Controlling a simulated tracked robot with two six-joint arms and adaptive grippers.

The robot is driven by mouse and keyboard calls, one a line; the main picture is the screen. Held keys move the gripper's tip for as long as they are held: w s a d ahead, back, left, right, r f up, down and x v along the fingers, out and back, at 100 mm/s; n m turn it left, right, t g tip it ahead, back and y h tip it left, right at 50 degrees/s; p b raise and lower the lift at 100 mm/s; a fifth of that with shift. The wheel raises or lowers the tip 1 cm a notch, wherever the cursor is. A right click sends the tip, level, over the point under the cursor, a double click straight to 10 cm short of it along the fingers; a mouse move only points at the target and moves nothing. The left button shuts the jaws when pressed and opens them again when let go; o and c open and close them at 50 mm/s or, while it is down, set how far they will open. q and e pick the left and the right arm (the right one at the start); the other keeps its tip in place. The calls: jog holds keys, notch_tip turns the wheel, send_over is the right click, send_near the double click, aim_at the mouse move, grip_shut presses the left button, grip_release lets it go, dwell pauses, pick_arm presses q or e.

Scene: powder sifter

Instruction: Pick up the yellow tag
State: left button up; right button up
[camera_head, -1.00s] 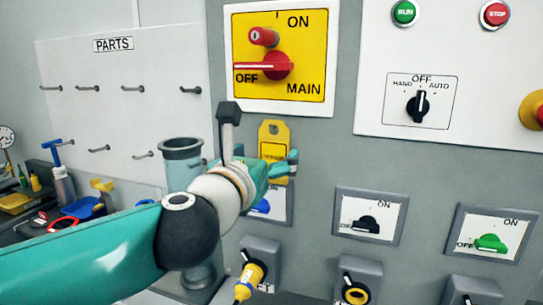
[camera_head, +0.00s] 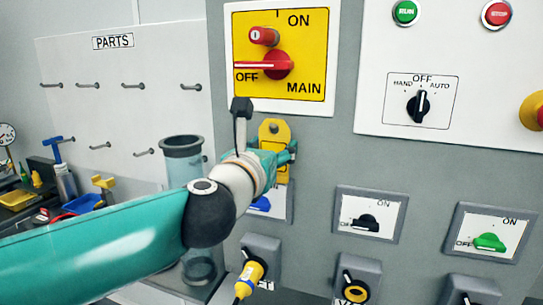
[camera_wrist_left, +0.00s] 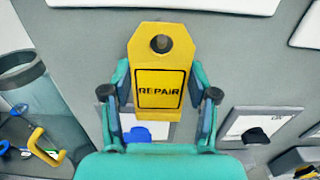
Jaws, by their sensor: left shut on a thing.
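The yellow tag (camera_head: 274,133) hangs upright on the grey panel below the main switch plate. In the left wrist view the tag (camera_wrist_left: 160,62) reads "REPAIR", and a dark round peg shows at its top hole. My left gripper (camera_head: 280,160) is at the tag's lower part; in the wrist view its fingers (camera_wrist_left: 160,100) stand on both sides of the tag and are shut on it. The tag's lower end is partly hidden by the gripper. My right gripper is not in view.
The main switch (camera_head: 277,65), turned to OFF, sits just above the tag. A blue switch (camera_head: 262,203) is just below it. A clear cylinder (camera_head: 182,150) stands left of my wrist. A yellow plug (camera_head: 249,277) sits lower down. The parts board (camera_head: 115,110) has several bare pegs.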

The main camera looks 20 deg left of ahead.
pick_arm(q)
jog(key=shift+r, duration=0.1)
jog(key=shift+s+r, duration=0.1)
jog(key=shift+r, duration=0.15)
jog(key=s+b, duration=0.2)
jog(key=s, duration=1.5)
jog(key=shift+s+a, duration=0.35)
jog(key=shift+s, duration=0.05)
